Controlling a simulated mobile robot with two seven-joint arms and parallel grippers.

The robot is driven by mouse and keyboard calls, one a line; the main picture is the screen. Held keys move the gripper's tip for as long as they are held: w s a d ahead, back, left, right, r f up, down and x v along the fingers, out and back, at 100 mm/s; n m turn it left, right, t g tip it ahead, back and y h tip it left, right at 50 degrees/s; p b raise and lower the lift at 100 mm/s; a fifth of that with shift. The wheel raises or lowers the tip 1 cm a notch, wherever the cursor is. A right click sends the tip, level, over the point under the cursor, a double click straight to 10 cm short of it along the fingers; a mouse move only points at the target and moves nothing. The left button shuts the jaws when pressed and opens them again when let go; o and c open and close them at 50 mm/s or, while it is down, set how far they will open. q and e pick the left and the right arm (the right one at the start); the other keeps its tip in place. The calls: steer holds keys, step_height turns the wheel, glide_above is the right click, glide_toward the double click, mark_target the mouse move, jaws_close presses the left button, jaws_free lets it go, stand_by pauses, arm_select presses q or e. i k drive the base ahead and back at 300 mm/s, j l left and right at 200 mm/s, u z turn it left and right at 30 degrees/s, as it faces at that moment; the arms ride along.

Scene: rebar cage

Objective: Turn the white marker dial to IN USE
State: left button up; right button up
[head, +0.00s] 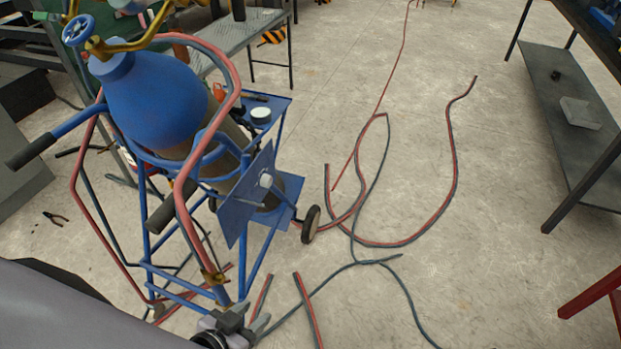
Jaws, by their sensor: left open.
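A white marker dial (265,181) sits on a square blue plate (247,196) fixed to the side of the blue cylinder cart (160,285). The dial is small and seen at a steep angle, so its pointer and any lettering cannot be read. My left gripper (249,318) is at the bottom edge, open and empty, well below the dial and apart from it. It is near the lower end of a red hose and a brass torch fitting (214,277). My right gripper is not in view.
A blue gas cylinder (151,98) stands on the cart, with red and dark hoses looping around it. More hoses (449,190) lie on the floor to the right. Pliers (55,218) lie at left.

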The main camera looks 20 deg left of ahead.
mark_target(266, 180)
steer(key=i+l+z, duration=0.6)
steer(key=i+l+u, duration=0.15)
steer(key=i, duration=0.35)
steer(key=i+l+u, duration=0.15)
steer(key=i, duration=0.4)
steer(key=i+u, duration=0.5)
steer(key=u, duration=0.15)
steer(key=i+l+u, duration=0.15)
steer(key=u, duration=0.2)
steer(key=i+u, duration=0.15)
steer(key=u, duration=0.25)
steer(key=i+l+u, duration=0.15)
steer(key=u, duration=0.25)
steer(key=i+l+u, duration=0.1)
steer(key=u, duration=0.25)
steer(key=i+u, duration=0.1)
steer(key=u, duration=0.3)
steer(key=i+l+u, duration=0.1)
steer(key=u, duration=0.3)
steer(key=i+l+u, duration=0.1)
steer(key=u, duration=0.25)
steer(key=i+l+u, duration=0.15)
steer(key=u, duration=0.15)
steer(key=i+l+u, duration=0.1)
steer(key=l+u, duration=0.15)
